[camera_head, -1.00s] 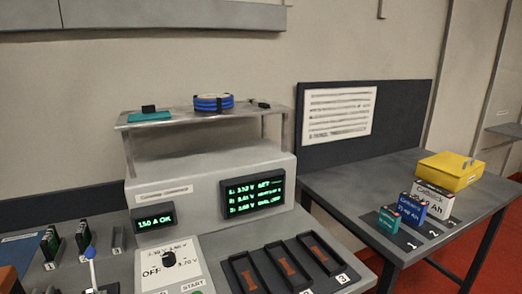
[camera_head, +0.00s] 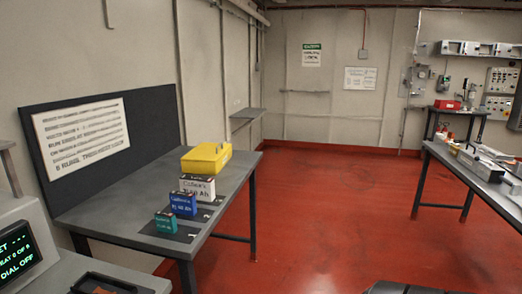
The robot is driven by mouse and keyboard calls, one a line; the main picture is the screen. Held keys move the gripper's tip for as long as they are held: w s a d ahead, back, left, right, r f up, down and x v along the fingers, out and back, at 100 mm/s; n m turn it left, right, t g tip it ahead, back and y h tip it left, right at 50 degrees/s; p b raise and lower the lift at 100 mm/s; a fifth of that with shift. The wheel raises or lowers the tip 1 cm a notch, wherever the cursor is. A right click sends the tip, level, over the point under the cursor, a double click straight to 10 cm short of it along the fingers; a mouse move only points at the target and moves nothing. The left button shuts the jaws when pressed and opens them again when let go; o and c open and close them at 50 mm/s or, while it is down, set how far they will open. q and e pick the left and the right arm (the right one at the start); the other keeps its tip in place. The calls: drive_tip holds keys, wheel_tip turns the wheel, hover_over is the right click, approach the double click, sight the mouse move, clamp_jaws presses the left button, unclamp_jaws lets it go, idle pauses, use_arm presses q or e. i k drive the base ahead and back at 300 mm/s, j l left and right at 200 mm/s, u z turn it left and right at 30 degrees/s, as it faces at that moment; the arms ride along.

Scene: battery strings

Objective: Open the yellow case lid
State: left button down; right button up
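The yellow case (camera_head: 206,158) sits at the far right end of the grey table (camera_head: 120,212) on the left. Its top looks closed, though it is too small to make out a lid seam clearly. A white battery (camera_head: 197,188), a blue battery (camera_head: 182,204) and a teal battery (camera_head: 165,223) stand in a row in front of it.
A console with a green-lit screen (camera_head: 18,250) is at the lower left edge. The red floor (camera_head: 320,210) is clear between the grey table and a bench (camera_head: 470,172) with equipment on the right. A small wall shelf (camera_head: 248,114) is beyond the case.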

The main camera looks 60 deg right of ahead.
sight(204, 152)
drive_tip(key=z, duration=1.4)
drive_tip(key=i+l+z, duration=0.1)
drive_tip(key=i, duration=0.45)
drive_tip(key=i+l+z, duration=0.15)
drive_tip(key=i, duration=0.4)
drive_tip(key=i+l+z, duration=0.1)
drive_tip(key=i+l, duration=0.15)
drive_tip(key=i, duration=0.3)
